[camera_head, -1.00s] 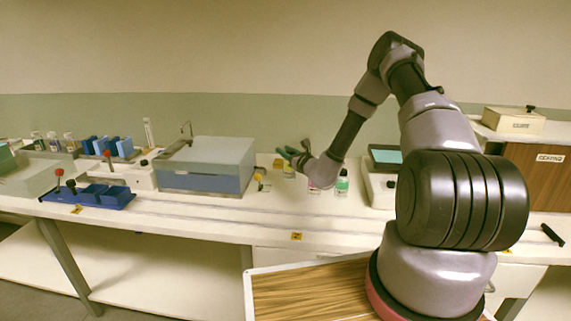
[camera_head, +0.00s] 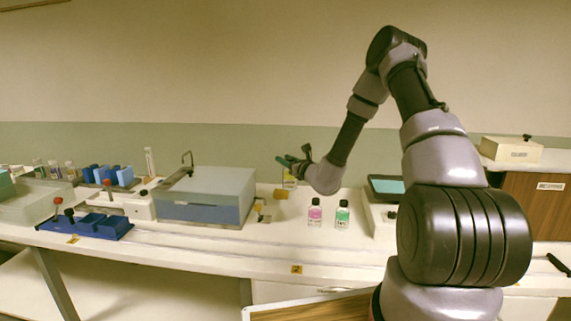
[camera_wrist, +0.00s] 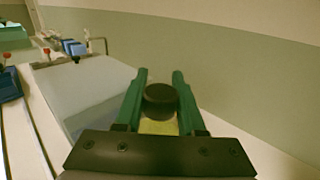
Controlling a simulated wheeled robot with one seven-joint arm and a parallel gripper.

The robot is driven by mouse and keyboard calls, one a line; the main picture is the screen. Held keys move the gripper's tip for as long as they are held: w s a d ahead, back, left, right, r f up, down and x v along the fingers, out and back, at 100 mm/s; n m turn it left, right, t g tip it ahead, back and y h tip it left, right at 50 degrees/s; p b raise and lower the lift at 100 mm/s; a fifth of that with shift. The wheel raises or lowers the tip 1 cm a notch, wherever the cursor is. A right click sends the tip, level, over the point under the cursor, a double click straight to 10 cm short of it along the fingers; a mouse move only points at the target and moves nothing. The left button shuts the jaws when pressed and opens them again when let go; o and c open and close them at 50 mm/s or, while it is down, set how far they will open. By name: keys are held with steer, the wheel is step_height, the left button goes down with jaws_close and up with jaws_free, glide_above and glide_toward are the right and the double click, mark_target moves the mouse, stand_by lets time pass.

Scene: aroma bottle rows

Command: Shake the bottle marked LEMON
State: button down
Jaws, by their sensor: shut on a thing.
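My gripper (camera_head: 290,161) is shut on a bottle with yellow contents (camera_head: 289,181), above the white bench. In the wrist view the gripper (camera_wrist: 160,82) has its green fingers on either side of the bottle's black cap (camera_wrist: 160,97). Some of the bottle's yellow (camera_wrist: 158,127) shows below the cap. Its label is not readable here, so I cannot confirm the LEMON marking. A pink bottle (camera_head: 314,214) and a green bottle (camera_head: 342,215) stand upright on the bench to the right, both with black caps.
A grey-blue box-shaped device (camera_head: 205,195) stands left of the gripper. A device with a teal screen (camera_head: 386,186) stands to the right.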

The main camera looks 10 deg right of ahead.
steer(key=c, duration=1.1)
jaws_free()
jaws_close()
step_height(320, 180, up, 6)
step_height(320, 180, down, 6)
